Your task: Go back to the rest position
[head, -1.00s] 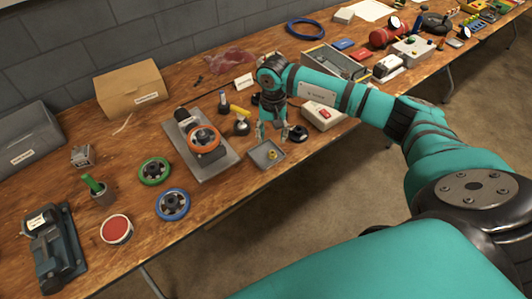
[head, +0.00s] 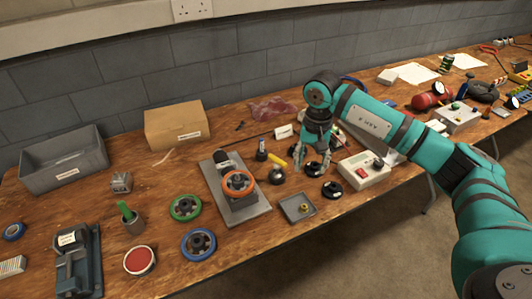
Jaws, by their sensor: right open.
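My right gripper (head: 315,161) hangs fingers down over the middle of the wooden bench, open, with nothing between its fingers. Just below its fingertips is a small black round part (head: 313,169), partly covered by the fingers. A second black round part (head: 332,190) lies nearer the front. A small grey tray (head: 285,206) holding a brass-coloured piece (head: 303,207) lies below and left of the gripper, apart from it. An orange-rimmed handwheel (head: 238,184) sits on a unit with a grey base plate (head: 246,216). My left gripper is not in view.
A white box with a red switch (head: 364,170) stands close right of the gripper. A green ring wheel (head: 185,208), a blue ring wheel (head: 198,244), a red-topped tin (head: 139,261), a cardboard box (head: 175,126) and a grey bin (head: 65,160) occupy the left.

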